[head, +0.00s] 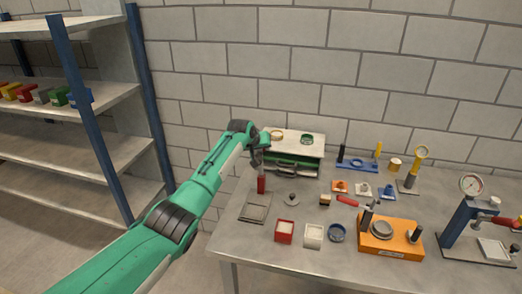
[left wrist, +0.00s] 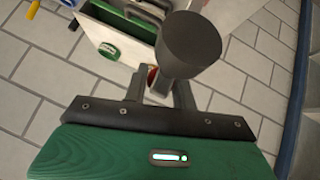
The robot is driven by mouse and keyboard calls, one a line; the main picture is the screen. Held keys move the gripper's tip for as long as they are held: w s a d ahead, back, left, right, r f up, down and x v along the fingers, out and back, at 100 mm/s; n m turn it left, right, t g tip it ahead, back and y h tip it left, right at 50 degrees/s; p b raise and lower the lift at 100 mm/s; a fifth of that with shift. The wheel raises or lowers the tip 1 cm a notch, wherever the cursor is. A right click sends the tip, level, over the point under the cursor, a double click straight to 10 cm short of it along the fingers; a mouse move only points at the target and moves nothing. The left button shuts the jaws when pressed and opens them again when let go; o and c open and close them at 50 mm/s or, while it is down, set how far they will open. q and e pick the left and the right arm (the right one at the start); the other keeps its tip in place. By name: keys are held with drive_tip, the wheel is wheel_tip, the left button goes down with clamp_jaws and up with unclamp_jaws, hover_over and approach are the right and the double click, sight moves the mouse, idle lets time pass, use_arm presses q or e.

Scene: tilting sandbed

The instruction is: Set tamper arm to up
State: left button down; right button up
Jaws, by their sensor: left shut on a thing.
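A red upright handle (head: 261,184) stands at the back edge of a flat grey plate (head: 255,208) near the table's left end. I take this for the tamper arm, but its hinge is too small to make out. My left gripper (head: 262,152) is at the top of the red handle and is shut on it. In the left wrist view the left gripper's fingers (left wrist: 164,92) close around something with a bit of red showing. A dark round-ended cylinder (left wrist: 190,45) sticks up toward the camera and hides much of the grip. My right gripper is not in view.
A green and white box (head: 290,155) stands behind the gripper by the block wall. An orange device (head: 390,238) and a blue press with a gauge (head: 462,222) are to the right. Small red, white and blue containers sit in front. A shelf (head: 75,110) is at the left.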

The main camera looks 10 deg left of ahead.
use_arm(q)
drive_tip(key=shift+w+d, duration=0.1)
drive_tip(key=shift+w, duration=0.2)
idle(0.4)
drive_tip(key=c, duration=1.3)
unclamp_jaws()
drive_tip(key=shift+f, duration=0.1)
drive_tip(key=shift+o, duration=0.6)
drive_tip(key=shift+w+d+f, duration=0.1)
drive_tip(key=shift+w, duration=0.05)
drive_tip(key=shift+s+a+r, duration=0.25)
drive_tip(key=shift+s+r, duration=0.25)
drive_tip(key=b+v, duration=0.3)
drive_tip(key=v, duration=0.9)
drive_tip(key=shift+r+b, duration=0.15)
drive_tip(key=shift+b, duration=0.2)
drive_tip(key=shift+s+d, duration=0.1)
